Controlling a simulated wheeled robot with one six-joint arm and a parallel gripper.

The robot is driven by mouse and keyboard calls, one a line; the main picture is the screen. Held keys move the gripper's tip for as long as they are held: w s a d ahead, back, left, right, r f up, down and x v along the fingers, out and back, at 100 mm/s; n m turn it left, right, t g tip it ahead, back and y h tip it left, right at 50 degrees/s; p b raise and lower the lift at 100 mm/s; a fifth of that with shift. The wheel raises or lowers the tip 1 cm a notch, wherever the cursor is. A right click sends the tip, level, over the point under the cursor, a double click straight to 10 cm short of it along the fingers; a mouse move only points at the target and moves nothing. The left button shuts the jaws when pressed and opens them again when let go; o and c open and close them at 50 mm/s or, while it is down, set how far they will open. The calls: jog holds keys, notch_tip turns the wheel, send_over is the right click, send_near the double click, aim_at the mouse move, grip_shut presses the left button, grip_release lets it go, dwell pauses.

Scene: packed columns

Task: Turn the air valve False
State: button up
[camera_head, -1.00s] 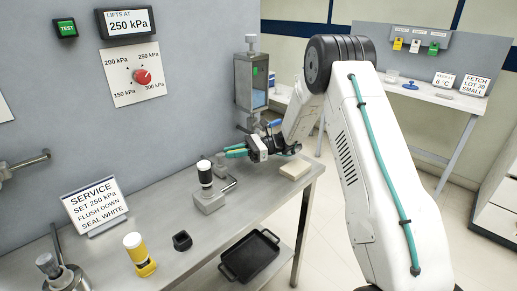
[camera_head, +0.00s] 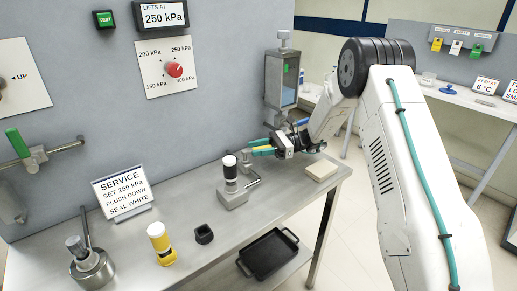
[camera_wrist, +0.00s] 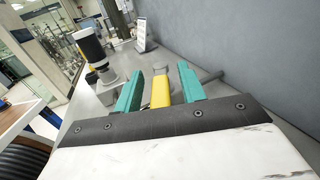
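My gripper (camera_head: 262,146) is over the back of the bench, below the wall-mounted cylinder with a window. In the wrist view, its two teal fingers (camera_wrist: 160,88) are apart. A yellow lever handle (camera_wrist: 161,91) lies between them with a narrow gap visible on each side. It appears to be the air valve's handle; its body and pivot are hidden. A red knob (camera_head: 175,70) on a pressure dial plate (camera_head: 155,78) sits on the wall, near the 300 kPa mark. A green-handled valve (camera_head: 18,143) is on a pipe at the far left.
A black-and-white capped fitting (camera_head: 230,168) stands left of my gripper. A service sign (camera_head: 123,192), a yellow bottle with a white cap (camera_head: 160,243) and a small black block (camera_head: 203,234) are nearer. A pale block (camera_head: 321,170) lies right. The grey wall (camera_head: 225,100) is close behind.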

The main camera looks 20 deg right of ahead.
jog(key=shift+d, duration=0.1)
jog(key=d, duration=0.7)
jog(key=shift+w+d, duration=0.1)
jog(key=shift+d, duration=0.2)
